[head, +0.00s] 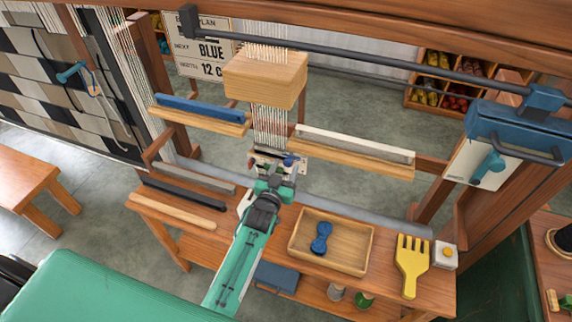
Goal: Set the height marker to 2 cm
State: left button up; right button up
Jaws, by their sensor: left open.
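My left gripper (275,178) is at the end of the green arm that reaches up from the bottom middle. It is open, in front of the hanging warp threads (270,125). Just beyond its fingers is a small pale plate (264,158) with dark marks. A small blue piece (291,160) sits at the plate's right side, close to the fingers. I cannot tell for sure whether this piece is the height marker, nor read any scale there. The gripper hides part of this area, and contact cannot be told. My right gripper is not in view.
A wooden tray (295,250) holding a blue shuttle (321,238) lies right of my arm. A yellow comb (411,265) lies farther right. A wooden block (265,78) hangs above. A sign (203,52) reads "BLUE" and "12 C", partly cut off.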

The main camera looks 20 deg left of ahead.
pick_arm(q)
jog(key=shift+w, duration=0.7)
jog(key=shift+c, duration=0.2)
grip_shut()
notch_tip(320, 180, down, 4)
jog(key=shift+f+b, duration=0.1)
jog(key=shift+b, duration=1.15)
jog(key=shift+o, duration=0.2)
grip_release()
jog(key=shift+s, duration=0.1)
